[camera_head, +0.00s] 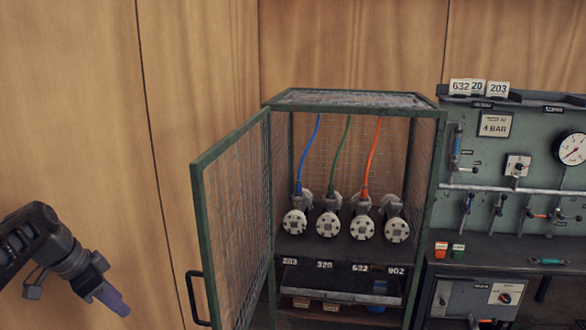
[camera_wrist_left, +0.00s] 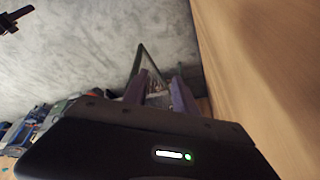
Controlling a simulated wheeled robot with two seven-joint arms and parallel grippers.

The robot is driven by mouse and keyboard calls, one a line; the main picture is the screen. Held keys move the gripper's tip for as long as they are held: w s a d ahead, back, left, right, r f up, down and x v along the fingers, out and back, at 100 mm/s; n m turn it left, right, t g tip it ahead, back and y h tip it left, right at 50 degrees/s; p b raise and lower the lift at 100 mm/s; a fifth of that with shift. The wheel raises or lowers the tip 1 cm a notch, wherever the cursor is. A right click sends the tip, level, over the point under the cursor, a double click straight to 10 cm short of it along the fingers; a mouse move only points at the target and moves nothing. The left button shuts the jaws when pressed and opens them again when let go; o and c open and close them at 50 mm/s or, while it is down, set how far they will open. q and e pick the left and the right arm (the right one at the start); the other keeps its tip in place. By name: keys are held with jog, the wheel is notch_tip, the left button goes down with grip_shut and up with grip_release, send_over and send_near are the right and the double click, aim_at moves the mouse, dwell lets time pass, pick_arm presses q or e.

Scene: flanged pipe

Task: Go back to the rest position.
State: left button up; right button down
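My left gripper (camera_head: 118,303) hangs at the lower left of the head view, in front of the wood wall and left of the cage's open door. Its purple fingers point down and right. In the left wrist view the two fingers of the gripper (camera_wrist_left: 158,84) stand apart with nothing gripped between them. Part of a green-framed mesh panel, likely the cage door, shows beyond the gap. My right gripper is in neither view.
The green mesh cage (camera_head: 436,180) holds several flanged pipe pieces, three with blue, green and orange hoses. Its door (camera_head: 235,220) swings open toward the left, its black handle (camera_head: 195,300) nearest my gripper. A gauge panel (camera_head: 500,150) stands right. Wood walls (camera_head: 80,120) close in left.

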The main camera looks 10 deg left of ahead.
pick_arm(q)
jog(key=w+d+f+n+t+y, duration=0.1)
jog(key=w+d+f+n, duration=0.3)
jog(key=f, duration=0.6)
jog(key=w+d+f+n+y, duration=0.1)
jog(key=w+d+f+n, duration=0.3)
jog(key=f, duration=0.6)
jog(key=s+d+f+n, duration=0.1)
jog(key=s+d+f, duration=0.1)
jog(key=d+f, duration=0.6)
jog(key=s+d+f+n+g+h, duration=0.1)
jog(key=s+d+f, duration=0.3)
jog(key=d+f, duration=0.15)
jog(key=s+d+f+h, duration=0.1)
jog(key=s+d+f, duration=0.35)
jog(key=d, duration=0.25)
jog(key=s+d+f+g+h, duration=0.1)
jog(key=s+d+f+g, duration=0.1)
jog(key=s+d, duration=0.4)
jog(key=s+d+f+m+g+h, duration=0.1)
jog(key=s+d+f, duration=0.1)
jog(key=s+d, duration=0.4)
jog(key=s, duration=0.4)
jog(key=shift+s+d+f+g, duration=0.25)
jog(key=shift+s+d+g, duration=0.1)
jog(key=shift+s+g, duration=0.05)
